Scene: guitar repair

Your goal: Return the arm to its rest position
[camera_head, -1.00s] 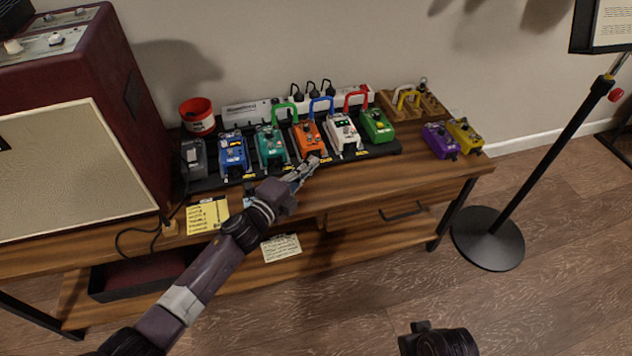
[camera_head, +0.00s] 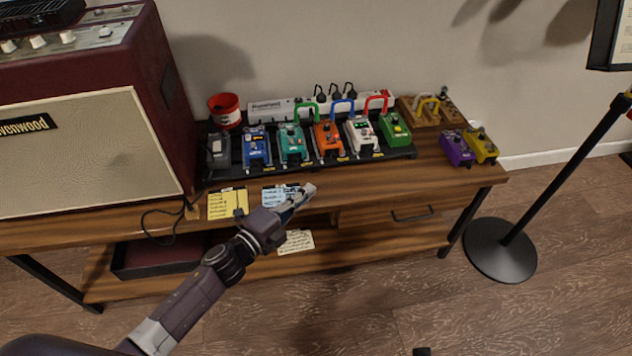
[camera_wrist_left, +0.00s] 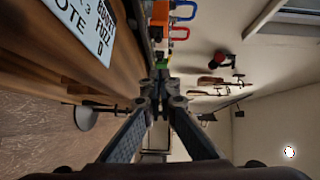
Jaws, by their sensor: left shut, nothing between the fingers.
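My left gripper (camera_head: 303,192) is in front of the pedalboard, over the front edge of the wooden bench (camera_head: 365,190). It is shut and empty, close to a blue note card (camera_head: 277,196). In the left wrist view the fingers of my left gripper (camera_wrist_left: 162,85) are together, with nothing between them. My left arm reaches in from the lower left of the head view. My right gripper is not clearly in view; only a small dark part shows at the bottom edge of the head view.
The pedalboard (camera_head: 222,172) holds several pedals behind my gripper. A dark red amplifier (camera_head: 85,150) stands at left. Purple (camera_head: 457,149) and yellow (camera_head: 482,146) pedals sit at the bench's right end. A black stand (camera_head: 500,248) is on the floor at right. Open floor lies in front.

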